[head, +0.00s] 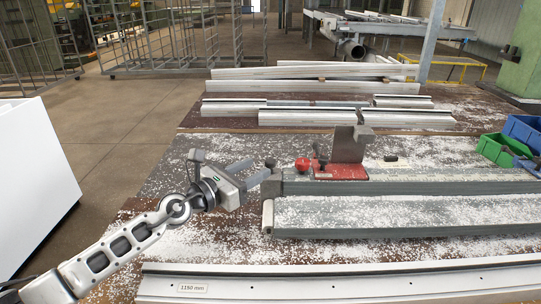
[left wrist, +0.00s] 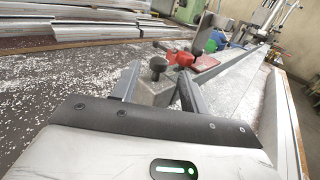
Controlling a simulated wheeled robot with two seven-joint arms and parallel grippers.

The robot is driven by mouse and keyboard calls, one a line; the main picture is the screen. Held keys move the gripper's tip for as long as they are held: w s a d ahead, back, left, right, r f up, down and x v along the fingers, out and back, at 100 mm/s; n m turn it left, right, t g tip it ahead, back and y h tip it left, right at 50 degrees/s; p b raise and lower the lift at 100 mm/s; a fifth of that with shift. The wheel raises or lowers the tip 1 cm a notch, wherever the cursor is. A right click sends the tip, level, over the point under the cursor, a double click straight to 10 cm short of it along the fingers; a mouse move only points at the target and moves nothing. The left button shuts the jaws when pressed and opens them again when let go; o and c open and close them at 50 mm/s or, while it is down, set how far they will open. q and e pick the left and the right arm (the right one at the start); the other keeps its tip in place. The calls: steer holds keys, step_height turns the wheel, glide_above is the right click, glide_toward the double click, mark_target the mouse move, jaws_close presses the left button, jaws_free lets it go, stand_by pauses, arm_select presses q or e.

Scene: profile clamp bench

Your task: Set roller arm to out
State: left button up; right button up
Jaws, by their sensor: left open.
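My left gripper (head: 260,167) is open, with its two fingers pointing at the left end of the grey clamp beam (head: 440,187). A black knob (head: 270,163) stands on that end, just beyond the fingertips. In the left wrist view the black knob (left wrist: 158,66) shows between the fingers, above a grey block (left wrist: 155,93); I cannot tell whether they touch. A red knob (head: 302,164) and a red base (head: 340,172) with an upright grey plate (head: 349,145) sit further right. I cannot tell for sure which part is the roller arm. My right gripper is not in view.
A lower grey bar (head: 400,215) lies in front of the beam. A long profile labelled 1150 mm (head: 340,285) runs along the front. More profiles (head: 315,88) lie behind. Green (head: 497,148) and blue (head: 524,131) bins stand at right. White chips cover the bench.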

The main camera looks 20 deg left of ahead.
mark_target(267, 163)
arm_select(q)
steer(key=x, duration=0.4)
steer(key=shift+w+d, duration=0.2)
steer(key=shift+w, duration=0.15)
steer(key=shift+w+d+b, duration=0.35)
steer(key=shift+w, duration=0.25)
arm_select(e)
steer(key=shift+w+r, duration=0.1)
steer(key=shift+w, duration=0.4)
